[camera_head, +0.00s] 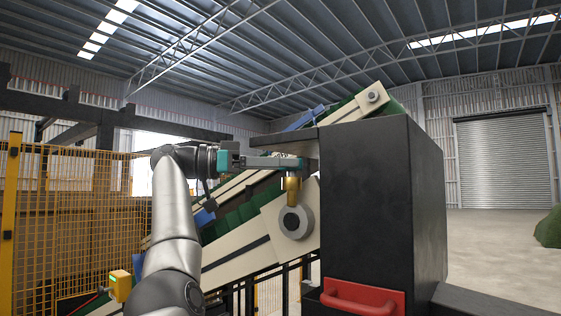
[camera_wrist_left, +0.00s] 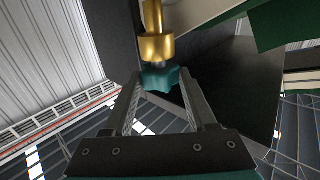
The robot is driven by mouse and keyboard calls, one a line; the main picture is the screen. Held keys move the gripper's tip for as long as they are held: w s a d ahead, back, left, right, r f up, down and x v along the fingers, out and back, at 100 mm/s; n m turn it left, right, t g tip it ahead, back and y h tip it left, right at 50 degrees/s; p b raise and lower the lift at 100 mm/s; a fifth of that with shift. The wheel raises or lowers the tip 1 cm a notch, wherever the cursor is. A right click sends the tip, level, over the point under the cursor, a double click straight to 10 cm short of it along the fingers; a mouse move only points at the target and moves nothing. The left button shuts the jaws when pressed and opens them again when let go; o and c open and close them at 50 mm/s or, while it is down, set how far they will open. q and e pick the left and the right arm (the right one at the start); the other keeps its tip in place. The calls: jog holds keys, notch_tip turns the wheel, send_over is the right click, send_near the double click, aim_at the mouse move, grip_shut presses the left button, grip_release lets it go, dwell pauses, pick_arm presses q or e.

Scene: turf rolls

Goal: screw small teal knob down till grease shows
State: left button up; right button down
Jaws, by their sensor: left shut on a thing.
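The small teal knob (camera_wrist_left: 160,78) sits on the collar end of a brass fitting (camera_wrist_left: 156,47) in the left wrist view. My left gripper (camera_wrist_left: 161,90) has one finger on each side of the knob and is shut on it. In the head view, my left gripper (camera_head: 289,166) reaches in from the left at the machine, and the brass fitting (camera_head: 291,186) shows just below its fingers. There the knob is mostly hidden by the fingers. No grease can be made out. My right gripper is not in view.
A large black cabinet (camera_head: 375,200) with a red handle (camera_head: 362,298) stands just right of the fitting. A cream conveyor frame (camera_head: 240,262) with a grey roller end (camera_head: 296,222) slopes behind and below it. Yellow mesh fencing (camera_head: 75,215) stands left. Open floor lies right.

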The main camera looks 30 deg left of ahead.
pick_arm(q)
jog(key=o, duration=1.2)
jog(key=shift+o, duration=0.8)
jog(key=shift+s+d, duration=0.1)
